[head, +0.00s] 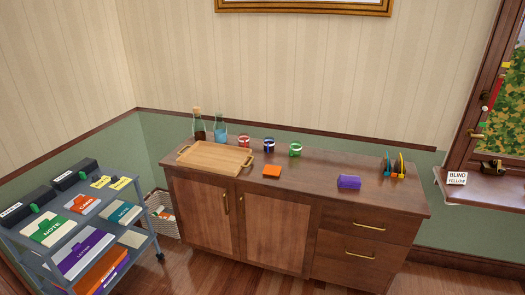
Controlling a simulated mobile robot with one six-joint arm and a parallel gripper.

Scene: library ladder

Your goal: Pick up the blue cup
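A small blue cup (269,145) with a pale band stands upright on the wooden cabinet's top (320,170), near its back edge. It is the middle one of three similar cups in a row. A red cup (243,141) stands to its left and a green cup (295,149) to its right, each apart from it. My gripper is not in view.
A wooden tray (214,160) with handles and two bottles (220,135) are left of the cups. An orange block (272,171) lies in front, a purple object (349,182) to the right. A loaded cart (75,225) stands at left. Floor in front is partly clear.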

